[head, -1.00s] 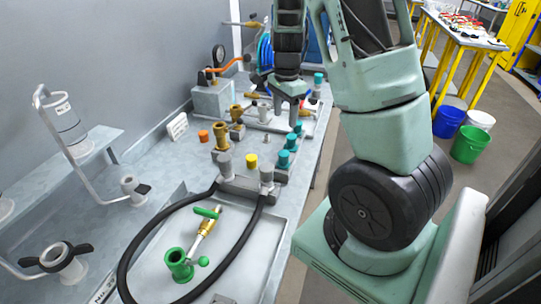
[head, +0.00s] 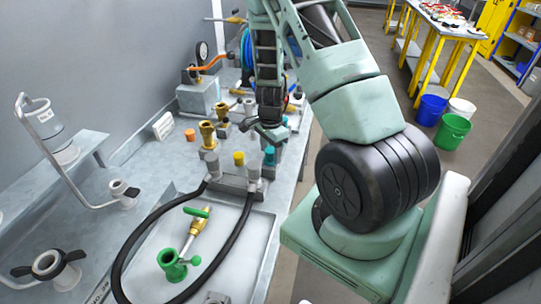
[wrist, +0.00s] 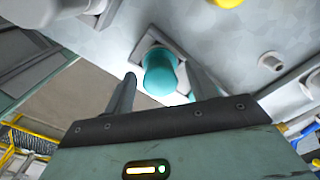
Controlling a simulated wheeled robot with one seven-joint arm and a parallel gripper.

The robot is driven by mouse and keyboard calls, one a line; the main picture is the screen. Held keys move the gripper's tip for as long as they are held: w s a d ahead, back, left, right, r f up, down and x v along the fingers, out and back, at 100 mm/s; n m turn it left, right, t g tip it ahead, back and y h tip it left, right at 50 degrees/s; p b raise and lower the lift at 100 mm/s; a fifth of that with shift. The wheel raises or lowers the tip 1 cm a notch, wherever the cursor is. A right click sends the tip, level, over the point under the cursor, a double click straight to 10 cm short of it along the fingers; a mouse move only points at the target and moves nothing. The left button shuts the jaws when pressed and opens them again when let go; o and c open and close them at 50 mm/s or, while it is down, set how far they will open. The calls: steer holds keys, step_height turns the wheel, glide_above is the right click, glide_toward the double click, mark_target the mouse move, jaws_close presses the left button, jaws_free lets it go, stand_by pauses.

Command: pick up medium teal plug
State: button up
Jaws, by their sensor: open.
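A teal plug (wrist: 160,78) stands on a grey block in the wrist view, between my two finger tips as seen from there. My gripper (wrist: 161,74) is open, with one finger on each side of the plug; contact cannot be told. In the head view my gripper (head: 270,132) is over the row of teal plugs at the right edge of the bench and hides part of it. One teal plug (head: 270,156) shows just below the gripper. Which plug is the medium one cannot be told for sure.
A yellow plug (head: 239,158) and brass fittings (head: 208,134) stand left of the gripper. An orange cap (head: 190,135) lies farther left. A black hose (head: 121,250) loops over the tray in front, around a green valve (head: 173,264). Gauge equipment (head: 198,94) stands behind.

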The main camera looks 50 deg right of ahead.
mark_target(271, 149)
steer(key=shift+f, duration=0.6)
steer(key=c, duration=1)
steer(key=shift+r, duration=0.1)
step_height(271, 149, up, 10)
steer(key=shift+f+b, duration=0.1)
steer(key=shift+b, duration=0.45)
